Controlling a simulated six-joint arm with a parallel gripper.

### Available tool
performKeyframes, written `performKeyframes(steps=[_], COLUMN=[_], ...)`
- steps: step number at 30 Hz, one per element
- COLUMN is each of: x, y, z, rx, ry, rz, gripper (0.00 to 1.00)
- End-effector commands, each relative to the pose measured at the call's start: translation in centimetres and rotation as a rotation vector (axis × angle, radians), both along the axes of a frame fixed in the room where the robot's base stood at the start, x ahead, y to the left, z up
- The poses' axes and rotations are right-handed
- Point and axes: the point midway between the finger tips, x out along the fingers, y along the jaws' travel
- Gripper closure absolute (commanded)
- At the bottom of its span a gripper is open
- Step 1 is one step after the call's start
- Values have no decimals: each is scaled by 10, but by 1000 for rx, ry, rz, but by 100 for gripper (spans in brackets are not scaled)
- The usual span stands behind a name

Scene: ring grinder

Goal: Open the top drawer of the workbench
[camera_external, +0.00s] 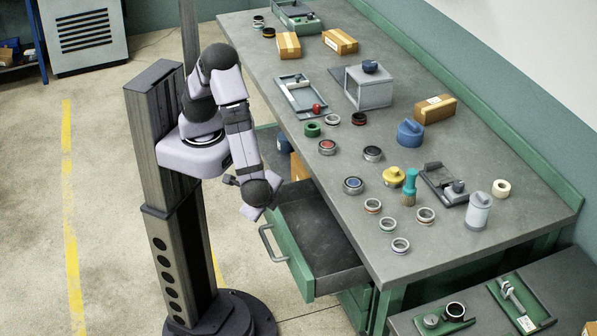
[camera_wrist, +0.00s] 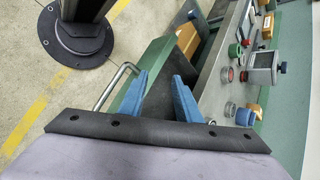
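The top drawer (camera_external: 312,245) of the green workbench is pulled out, showing its dark, empty-looking interior. Its green front carries a grey bar handle (camera_external: 268,243). In the wrist view the handle (camera_wrist: 118,82) is to the left of my gripper (camera_wrist: 161,80), outside the fingers. The two blue fingers stand apart with nothing gripped between them. They appear over the green drawer front (camera_wrist: 150,66), and I cannot tell if they touch it. In the external view the end of my arm is above the drawer's far left side; the fingers are hard to make out there.
The grey worktop (camera_external: 300,170) holds several rings, cardboard boxes, a blue-knobbed grey machine (camera_external: 369,88) and a teal-handled brush (camera_external: 410,187). Under the worktop, a cardboard box (camera_external: 299,167) sits beyond the drawer.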

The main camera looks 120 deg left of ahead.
Motion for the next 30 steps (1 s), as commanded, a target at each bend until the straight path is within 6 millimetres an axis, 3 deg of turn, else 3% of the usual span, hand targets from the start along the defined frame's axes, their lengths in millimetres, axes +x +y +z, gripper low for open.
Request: performKeyframes(steps=[1, 4, 10, 22, 30], x=[0, 6, 22, 23, 18], y=[-12, -35, -62, -61, -48], z=[-16, -36, -53, -57, -83], rx=[-88, -246, -407, -426, -423], ry=[36, 86, 140, 188, 191], rz=[-55, -181, -409, -493, -490], gripper=[70, 70, 70, 70, 70])
